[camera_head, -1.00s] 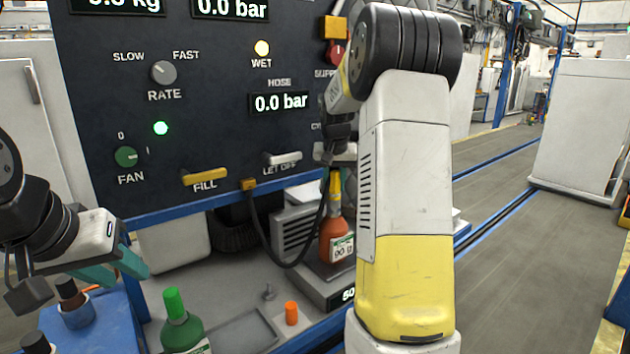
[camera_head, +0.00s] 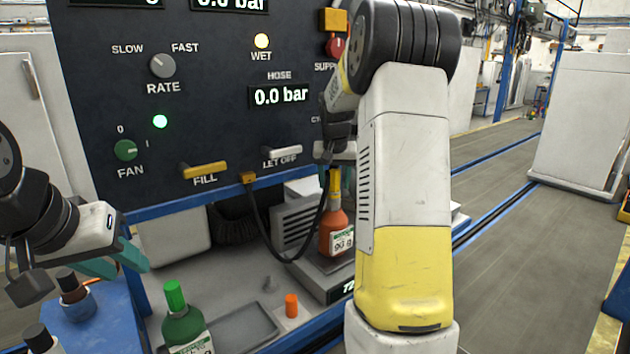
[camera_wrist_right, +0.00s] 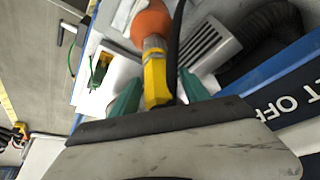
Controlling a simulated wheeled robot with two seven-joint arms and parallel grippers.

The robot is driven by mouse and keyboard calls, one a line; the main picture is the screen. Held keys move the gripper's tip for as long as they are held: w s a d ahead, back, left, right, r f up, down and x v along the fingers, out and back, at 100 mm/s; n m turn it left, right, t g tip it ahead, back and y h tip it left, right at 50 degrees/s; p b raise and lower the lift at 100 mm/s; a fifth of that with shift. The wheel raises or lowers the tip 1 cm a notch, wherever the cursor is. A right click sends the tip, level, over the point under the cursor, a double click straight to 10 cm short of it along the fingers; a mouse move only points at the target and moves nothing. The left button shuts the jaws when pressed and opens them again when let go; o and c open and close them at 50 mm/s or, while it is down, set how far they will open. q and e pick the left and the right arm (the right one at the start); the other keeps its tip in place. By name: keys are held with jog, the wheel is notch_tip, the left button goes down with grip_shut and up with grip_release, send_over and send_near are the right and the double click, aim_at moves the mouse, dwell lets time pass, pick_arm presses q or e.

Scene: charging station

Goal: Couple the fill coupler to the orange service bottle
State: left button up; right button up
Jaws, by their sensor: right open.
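The orange service bottle (camera_head: 333,236) stands upright on the scale (camera_head: 338,275) below the panel. The yellow fill coupler (camera_head: 335,185) sits upright at the top of its neck, with the black hose beside it. In the right wrist view the coupler (camera_wrist_right: 155,78) meets the neck of the orange bottle (camera_wrist_right: 151,22). My right gripper (camera_wrist_right: 158,92) is open, with its teal fingers on either side of the coupler. In the head view my right arm partly hides this gripper. My left gripper (camera_head: 118,258) is at the left, away from the bottle; its finger gap is unclear.
A green bottle (camera_head: 184,325) stands at the front left by a shallow tray (camera_head: 240,332). An orange cap (camera_head: 291,305) lies near the scale. A blue crate (camera_head: 105,318) holds dark-capped bottles. The panel with the FILL handle (camera_head: 205,170) rises behind.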

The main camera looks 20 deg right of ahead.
aim_at(334, 167)
jog(key=v, duration=0.7)
jog(key=shift+s+r, duration=0.15)
jog(key=shift+r, duration=0.2)
jog(key=shift+s+a+r, duration=0.15)
jog(key=shift+s+a, duration=0.05)
jog(key=shift+s, duration=0.1)
jog(key=s+a+n+y, duration=0.1)
jog(key=s+a, duration=0.4)
jog(key=s, duration=0.5)
jog(key=s+a+n+t+y, duration=0.1)
jog(key=s+a+n, duration=0.1)
jog(key=s+a, duration=0.3)
jog(key=s+a+f+n+t+y, duration=0.1)
jog(key=s+a, duration=0.5)
jog(key=s, duration=0.8)
jog(key=shift+s+n+y, duration=0.3)
jog(key=shift+n+y, duration=0.2)
jog(key=shift+d+f, duration=0.1)
jog(key=shift+d, duration=0.05)
